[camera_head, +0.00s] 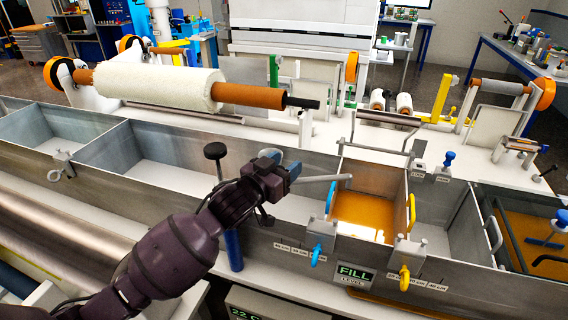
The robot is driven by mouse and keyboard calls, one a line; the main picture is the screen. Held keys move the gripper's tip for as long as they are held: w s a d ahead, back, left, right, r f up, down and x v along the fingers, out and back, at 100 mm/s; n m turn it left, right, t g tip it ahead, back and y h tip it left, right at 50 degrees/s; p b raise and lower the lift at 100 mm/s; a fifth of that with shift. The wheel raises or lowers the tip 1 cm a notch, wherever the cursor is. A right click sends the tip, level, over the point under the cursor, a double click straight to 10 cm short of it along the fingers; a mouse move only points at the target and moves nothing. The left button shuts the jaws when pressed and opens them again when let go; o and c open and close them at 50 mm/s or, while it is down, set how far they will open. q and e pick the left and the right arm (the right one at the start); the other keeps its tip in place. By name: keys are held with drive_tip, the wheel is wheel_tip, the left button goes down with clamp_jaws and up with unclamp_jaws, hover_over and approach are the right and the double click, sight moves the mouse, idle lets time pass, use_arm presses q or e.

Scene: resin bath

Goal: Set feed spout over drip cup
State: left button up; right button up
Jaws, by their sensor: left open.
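A thin grey tube, which looks like the feed spout (325,178), reaches from beside my left gripper to the left rim of the compartment holding amber resin (360,213). My left gripper (286,172) is open at the tube's left end, above the trough wall. I cannot tell whether its fingers are around the tube or only beside it. A black round knob (214,151) on a stem stands left of the gripper. A blue post (233,250) stands below my arm, partly hidden by it. I cannot make out a drip cup for certain. My right gripper is out of view.
The metal trough (140,155) is split by walls. A grey bent rod (380,151) spans the amber compartment's back. Blue (318,250) and yellow (405,277) clamps hang on its front near a FILL LEVEL display (356,274). A large white roll (160,80) lies behind.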

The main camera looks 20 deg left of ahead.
use_arm(q)
drive_tip(key=shift+c, duration=0.2)
clamp_jaws()
drive_tip(key=shift+w, duration=0.2)
